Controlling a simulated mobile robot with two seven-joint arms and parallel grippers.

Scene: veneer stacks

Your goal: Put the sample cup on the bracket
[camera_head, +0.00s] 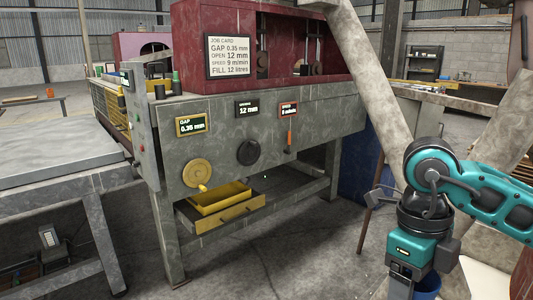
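My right gripper (402,285) hangs at the lower right on a teal arm, pointing down. Its fingertips are cut off or hard to make out, so I cannot tell whether it is open. A blue rounded thing (428,286), possibly the sample cup, shows just right of the gripper at the bottom edge, partly hidden; I cannot tell whether they touch. A small grey piece (379,199) by a thin brown post, left of the arm, may be the bracket, but I cannot be sure. My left gripper is not in view.
A grey machine (330,118) with a red upper housing (228,22), dials and an open yellow drawer (220,198) fills the middle. A grey table (45,160) stands at left. Pale beams (360,75) cross at right. Floor (300,260) in front is clear.

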